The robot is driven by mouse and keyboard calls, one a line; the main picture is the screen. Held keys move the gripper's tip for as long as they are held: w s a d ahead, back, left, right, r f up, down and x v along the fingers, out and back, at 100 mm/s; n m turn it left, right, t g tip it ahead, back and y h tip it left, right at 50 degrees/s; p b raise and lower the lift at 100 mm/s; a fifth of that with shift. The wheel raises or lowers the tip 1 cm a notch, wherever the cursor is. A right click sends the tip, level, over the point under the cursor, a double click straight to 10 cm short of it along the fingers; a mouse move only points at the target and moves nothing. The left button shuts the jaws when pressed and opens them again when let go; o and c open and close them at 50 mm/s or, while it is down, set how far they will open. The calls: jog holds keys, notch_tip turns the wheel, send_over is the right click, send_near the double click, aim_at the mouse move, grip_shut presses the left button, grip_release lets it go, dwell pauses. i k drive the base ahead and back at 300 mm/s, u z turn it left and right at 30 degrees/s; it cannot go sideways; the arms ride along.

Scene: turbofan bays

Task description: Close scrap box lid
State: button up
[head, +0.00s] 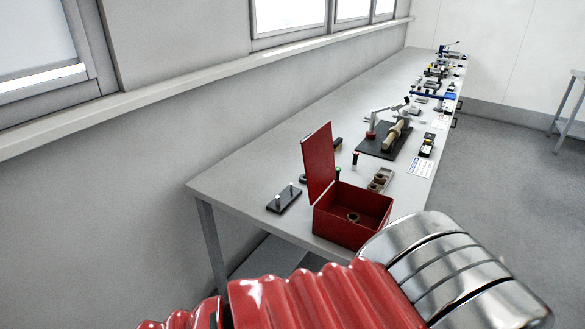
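The red scrap box (345,232) stands near the close end of the long grey workbench. Its red lid (318,164) stands open and upright, hinged on the box's left side. A small ring-shaped brass-coloured part (353,217) lies inside on the box floor. My gripper is not in view. My red arm covering and metal arm section fill the bottom of the view, close in front of the box.
More tools line the bench further back. The floor at right is clear.

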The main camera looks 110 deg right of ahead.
aim_at(317, 148)
jog(key=z, duration=0.05)
jog(key=i, duration=0.1)
jog(key=z, duration=2.8)
jog(key=i, duration=1.3)
jog(key=z, duration=0.05)
